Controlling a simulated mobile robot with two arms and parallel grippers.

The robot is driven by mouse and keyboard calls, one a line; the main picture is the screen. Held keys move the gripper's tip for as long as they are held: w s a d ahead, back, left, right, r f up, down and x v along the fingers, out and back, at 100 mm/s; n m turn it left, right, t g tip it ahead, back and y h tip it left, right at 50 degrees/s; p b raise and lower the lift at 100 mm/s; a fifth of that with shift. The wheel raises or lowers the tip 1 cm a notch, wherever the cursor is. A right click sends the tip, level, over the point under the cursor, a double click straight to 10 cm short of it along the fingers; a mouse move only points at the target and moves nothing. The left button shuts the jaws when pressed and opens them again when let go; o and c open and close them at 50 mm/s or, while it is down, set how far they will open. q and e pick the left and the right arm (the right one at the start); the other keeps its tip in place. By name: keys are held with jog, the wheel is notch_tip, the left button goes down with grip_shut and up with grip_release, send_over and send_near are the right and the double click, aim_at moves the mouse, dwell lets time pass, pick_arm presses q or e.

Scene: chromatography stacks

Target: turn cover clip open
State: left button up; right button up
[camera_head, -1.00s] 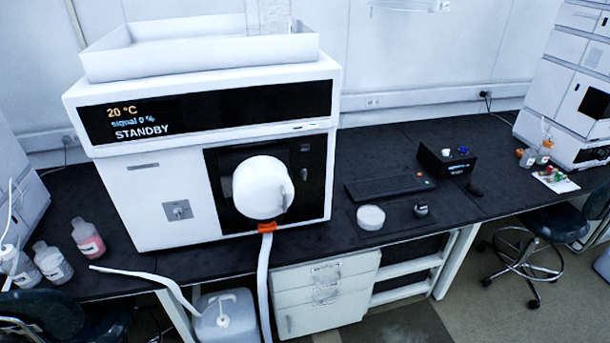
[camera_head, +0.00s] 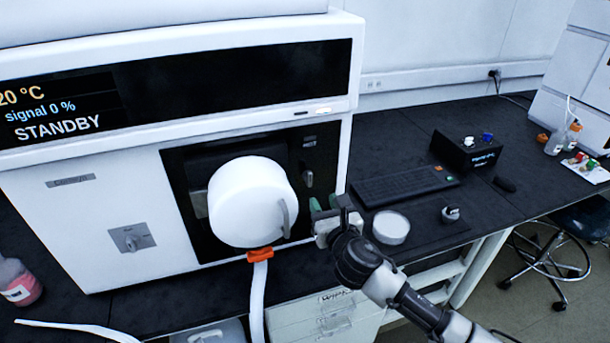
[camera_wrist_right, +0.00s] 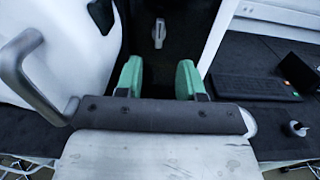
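A small light grey lever, which looks like the cover clip (camera_head: 307,178), sits on the black front panel just right of the round white cover (camera_head: 245,203). In the right wrist view the clip (camera_wrist_right: 158,33) hangs upright, beyond and between the green fingertips. My right gripper (camera_head: 325,206) is open and empty, a little below and right of the clip and apart from it. It also shows in the right wrist view (camera_wrist_right: 159,78). The cover is closed against the panel, with a grey handle (camera_head: 286,217) on its right side. My left gripper is not in view.
An orange fitting (camera_head: 260,254) with a white hose is under the cover. A keyboard (camera_head: 405,184), a round white dish (camera_head: 391,227) and a black box (camera_head: 466,151) stand on the dark bench to the right. A knob (camera_head: 131,238) is on the instrument's left front.

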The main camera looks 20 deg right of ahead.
aim_at(310, 177)
jog(key=w, duration=0.2)
jog(key=w+r+p, duration=0.1)
jog(key=shift+w+a+r, duration=0.1)
jog(key=shift+w+a, duration=0.05)
jog(key=shift+w, duration=0.25)
jog(key=w, duration=0.4)
jog(key=shift+w+f, duration=0.3)
jog(key=shift+w+r, duration=0.1)
jog(key=shift+w, duration=0.5)
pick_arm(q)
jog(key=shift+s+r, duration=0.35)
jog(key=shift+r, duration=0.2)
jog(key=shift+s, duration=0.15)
pick_arm(e)
jog(key=c, duration=0.7)
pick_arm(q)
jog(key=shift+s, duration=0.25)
